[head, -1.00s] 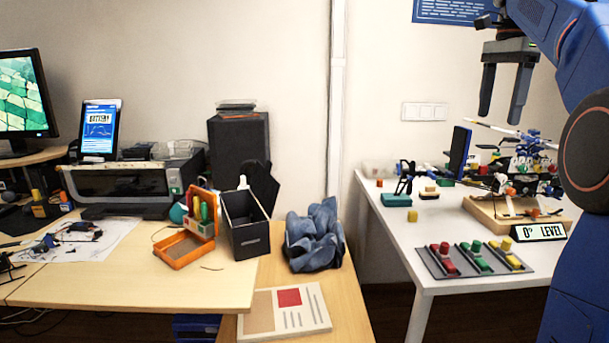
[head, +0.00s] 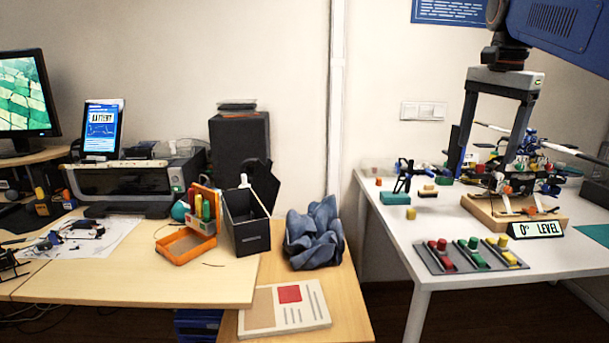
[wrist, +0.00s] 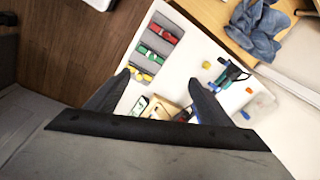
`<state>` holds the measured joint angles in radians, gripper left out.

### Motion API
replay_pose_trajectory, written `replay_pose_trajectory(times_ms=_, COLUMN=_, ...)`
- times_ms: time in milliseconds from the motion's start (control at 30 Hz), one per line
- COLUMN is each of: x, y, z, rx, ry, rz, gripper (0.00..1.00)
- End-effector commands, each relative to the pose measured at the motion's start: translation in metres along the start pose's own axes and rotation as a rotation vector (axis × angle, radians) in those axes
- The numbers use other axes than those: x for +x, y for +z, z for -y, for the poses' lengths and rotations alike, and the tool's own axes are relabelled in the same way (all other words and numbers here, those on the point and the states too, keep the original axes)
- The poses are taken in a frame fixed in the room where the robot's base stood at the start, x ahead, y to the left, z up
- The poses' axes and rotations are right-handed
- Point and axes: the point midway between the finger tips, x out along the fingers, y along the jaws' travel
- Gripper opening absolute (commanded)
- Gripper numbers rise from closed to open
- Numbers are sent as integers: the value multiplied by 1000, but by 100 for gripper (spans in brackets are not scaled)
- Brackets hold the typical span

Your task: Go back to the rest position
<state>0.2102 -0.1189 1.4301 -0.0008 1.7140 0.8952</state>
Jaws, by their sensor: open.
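My gripper (head: 487,145) is in the upper right of the head view, in front of the white table (head: 395,246). Its two fingers point down and stand wide apart, with nothing held between them. In the wrist view, the gripper (wrist: 160,88) shows its two dark fingers spread over the white table. A wooden stand (head: 490,217) with a small wired helicopter-like model (head: 525,160) on it is below and behind the fingers. The fingers partly hide the model.
A blue cloth (head: 314,235), black box (head: 246,222) and orange case (head: 185,246) are on the wooden desks. A gap separates the desks from the white table.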

Motion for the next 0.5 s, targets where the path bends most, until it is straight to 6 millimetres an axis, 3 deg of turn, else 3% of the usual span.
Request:
replay_pose_trajectory(times_ms=33, x=9, y=14, z=-9, rx=-51, ry=-11, rz=-7, gripper=74)
replay_pose_trajectory(times_ms=267, x=60, y=66, z=-44, rx=-299, ry=-62, rz=-51, gripper=74)
replay_pose_trajectory(times_ms=500, x=125, y=119, z=-88, rx=-557, ry=-110, rz=-106, gripper=74)
